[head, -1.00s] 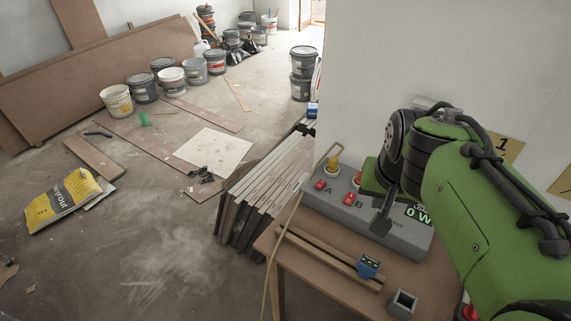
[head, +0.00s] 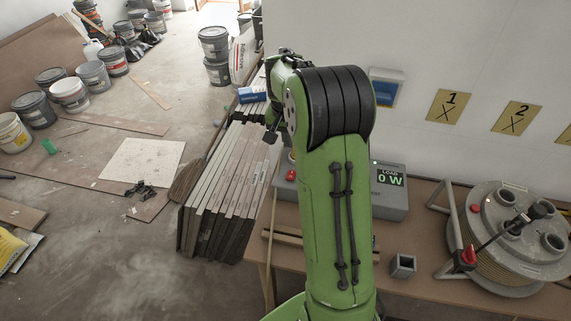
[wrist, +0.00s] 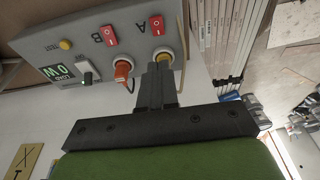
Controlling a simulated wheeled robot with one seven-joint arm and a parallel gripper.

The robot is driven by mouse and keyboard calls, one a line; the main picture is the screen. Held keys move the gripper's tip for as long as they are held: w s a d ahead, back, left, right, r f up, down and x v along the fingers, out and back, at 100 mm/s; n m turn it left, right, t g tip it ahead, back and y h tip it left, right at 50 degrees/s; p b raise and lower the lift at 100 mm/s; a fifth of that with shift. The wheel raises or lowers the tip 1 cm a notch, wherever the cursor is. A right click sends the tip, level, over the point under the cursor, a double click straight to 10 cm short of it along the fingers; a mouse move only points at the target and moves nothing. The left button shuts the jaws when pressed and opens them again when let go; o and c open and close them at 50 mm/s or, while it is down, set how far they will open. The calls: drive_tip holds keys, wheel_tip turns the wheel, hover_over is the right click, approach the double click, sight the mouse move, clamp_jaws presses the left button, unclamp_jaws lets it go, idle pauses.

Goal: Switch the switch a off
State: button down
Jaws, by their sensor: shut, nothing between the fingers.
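The grey control box (head: 393,209) stands on the table against the wall, mostly hidden behind my arm in the head view. A red rocker, likely switch A (head: 291,175), shows at its left end. Contact with the plug cannot be told. The rocker's position is too small to read. The display (head: 391,180) reads 0 W.
An orange plug (wrist: 122,71) sits beside the yellow one. A cable reel (head: 505,240) stands on the table (head: 420,285) at right, with a small grey square tube (head: 403,265) nearer. Stacked boards (head: 215,205) lean at the table's left.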

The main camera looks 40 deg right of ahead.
drive_tip(key=b, duration=0.2)
approach(289, 177)
drive_tip(key=x, duration=0.3)
drive_tip(key=d+x, duration=0.1)
drive_tip(key=x, duration=0.1)
drive_tip(key=shift+w+f, duration=0.2)
drive_tip(key=shift+w, duration=0.2)
drive_tip(key=shift+a+f, duration=0.15)
drive_tip(key=shift+f, duration=0.35)
drive_tip(key=b, duration=0.2)
drive_tip(key=f+b, duration=0.1)
drive_tip(key=b, duration=0.1)
drive_tip(key=shift+s+a+f+t+h, duration=0.2)
drive_tip(key=shift+s+f+t+h, duration=0.1)
drive_tip(key=shift+t+h, duration=0.1)
drive_tip(key=shift+a+r, duration=0.1)
drive_tip(key=shift+r, duration=0.3)
drive_tip(key=shift+w+d+r+p, duration=0.2)
drive_tip(key=shift+w+d+p, duration=0.2)
drive_tip(key=shift+w+d, duration=0.25)
drive_tip(key=shift+s, duration=0.1)
